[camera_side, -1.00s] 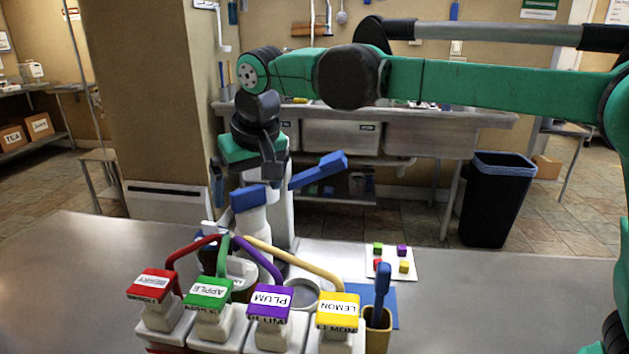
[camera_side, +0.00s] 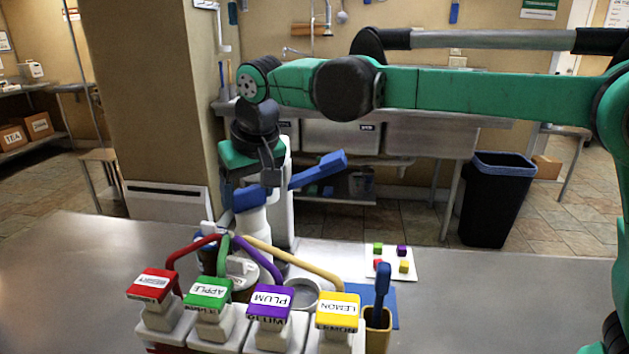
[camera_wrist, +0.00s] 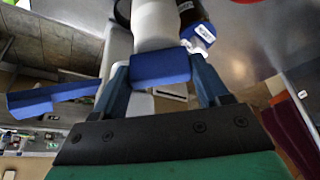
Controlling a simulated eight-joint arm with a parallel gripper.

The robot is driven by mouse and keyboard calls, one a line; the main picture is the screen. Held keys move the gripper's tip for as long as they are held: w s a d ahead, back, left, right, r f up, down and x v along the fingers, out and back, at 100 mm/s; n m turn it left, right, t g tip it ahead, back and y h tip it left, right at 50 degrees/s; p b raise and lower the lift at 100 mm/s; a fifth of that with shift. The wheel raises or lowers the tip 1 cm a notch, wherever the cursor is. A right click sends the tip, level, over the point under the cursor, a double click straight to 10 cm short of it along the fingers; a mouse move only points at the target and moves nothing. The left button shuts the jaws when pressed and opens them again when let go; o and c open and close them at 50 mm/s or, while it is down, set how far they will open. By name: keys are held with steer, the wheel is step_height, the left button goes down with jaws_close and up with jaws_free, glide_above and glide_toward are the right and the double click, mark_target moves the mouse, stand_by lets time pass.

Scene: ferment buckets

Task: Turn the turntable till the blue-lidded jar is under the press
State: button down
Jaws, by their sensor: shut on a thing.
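My gripper (camera_wrist: 158,68) is shut on a blue block (camera_wrist: 160,72) at the end of a white cylinder (camera_wrist: 154,22). In the side view my gripper (camera_side: 266,180) points down at the same blue block (camera_side: 248,199). A small blue piece with a white label (camera_wrist: 199,36) shows beside the cylinder and may be the blue lid; I cannot tell. The press seems to be the white column (camera_side: 283,215) with a long blue lever (camera_side: 318,170). The turntable is mostly hidden behind the pump dispensers; I cannot make out which jar is under the press.
Four-coloured labelled dispensers stand in front: red (camera_side: 152,284), green (camera_side: 208,293), purple (camera_side: 270,302) and yellow (camera_side: 337,310). A tan cup (camera_side: 378,340) holds a blue tool. A white board (camera_side: 395,263) bears small coloured cubes. The steel table is clear to the right and left.

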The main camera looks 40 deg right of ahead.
steer(key=shift+m+h, duration=0.3)
steer(key=shift+m, duration=0.4)
steer(key=shift+a+m+h, duration=0.1)
steer(key=shift+m+h, duration=0.3)
steer(key=shift+m, duration=0.8)
steer(key=shift+w+m+g+h, duration=0.1)
steer(key=shift+m+g+h, duration=0.5)
steer(key=shift+m, duration=1.3)
steer(key=shift+a+m+g+h, duration=0.1)
steer(key=shift+m+g+h, duration=0.4)
steer(key=shift+m, duration=1.4)
steer(key=shift+m+g+h, duration=0.3)
steer(key=shift+m+g, duration=0.1)
steer(key=shift+m, duration=0.9)
steer(key=shift+w+r+m, duration=0.1)
steer(key=shift+m, duration=0.4)
